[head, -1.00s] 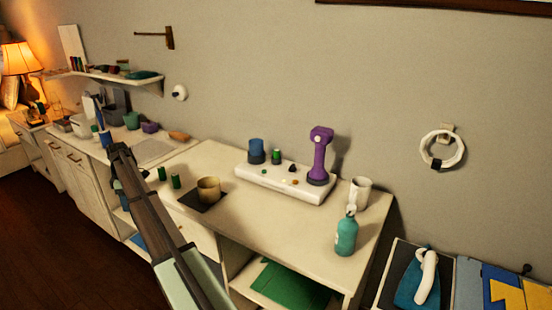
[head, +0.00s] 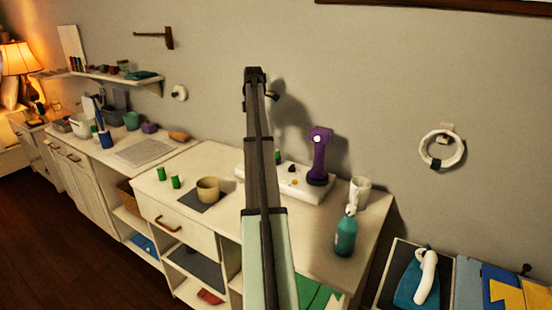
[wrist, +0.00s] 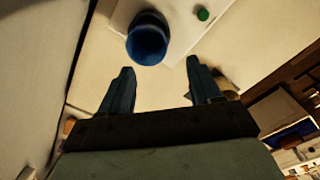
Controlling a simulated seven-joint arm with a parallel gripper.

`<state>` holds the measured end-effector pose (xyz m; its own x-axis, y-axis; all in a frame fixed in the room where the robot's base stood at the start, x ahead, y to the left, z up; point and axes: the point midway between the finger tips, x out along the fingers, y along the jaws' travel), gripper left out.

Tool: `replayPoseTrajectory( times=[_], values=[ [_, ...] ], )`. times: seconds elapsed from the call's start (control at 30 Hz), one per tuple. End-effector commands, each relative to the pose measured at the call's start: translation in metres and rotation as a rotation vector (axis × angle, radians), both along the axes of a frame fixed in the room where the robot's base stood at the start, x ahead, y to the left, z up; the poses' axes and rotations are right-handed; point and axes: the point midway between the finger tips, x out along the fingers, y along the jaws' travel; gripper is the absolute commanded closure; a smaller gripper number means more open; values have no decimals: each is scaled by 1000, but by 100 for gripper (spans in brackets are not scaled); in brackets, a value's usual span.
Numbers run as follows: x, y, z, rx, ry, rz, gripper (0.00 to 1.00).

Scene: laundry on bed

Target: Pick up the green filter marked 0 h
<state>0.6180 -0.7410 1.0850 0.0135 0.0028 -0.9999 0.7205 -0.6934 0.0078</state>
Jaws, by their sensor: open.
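Several small green cylinders are in view, and their markings are too small to read, so I cannot tell which is the 0 h filter. In the head view, one green cylinder (head: 162,174) and another green cylinder (head: 175,182) stand on the left of the counter. A third green cylinder (head: 278,157) stands on the white base, right beside my arm. A green round top (wrist: 202,14) shows in the wrist view at the upper edge. My gripper (head: 255,76) is raised above the base; in the wrist view its fingers (wrist: 160,72) are apart and empty.
A dark blue cup (wrist: 148,42) is just ahead of the fingers. A purple device (head: 320,155) stands on the white base (head: 313,195). A tan cup (head: 208,189), a white mug (head: 360,190) and a teal bottle (head: 346,235) stand on the counter (head: 290,215).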

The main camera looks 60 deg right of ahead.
Motion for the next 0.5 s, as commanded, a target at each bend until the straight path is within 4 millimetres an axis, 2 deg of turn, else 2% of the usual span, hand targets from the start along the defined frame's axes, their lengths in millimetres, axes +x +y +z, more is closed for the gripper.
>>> replayPoseTrajectory(
  times=[0.03, 0.1, 0.2, 0.37, 0.5],
  values=[
    [-20, -14, 5, -1, 3, -9, 37],
    [-39, -27, 10, -3, 7, -14, 37],
    [-59, -38, 15, -3, 11, -18, 37],
    [-70, -45, 15, -3, 14, -20, 37],
    [-70, -44, 4, -2, 15, -19, 37]
  ],
)
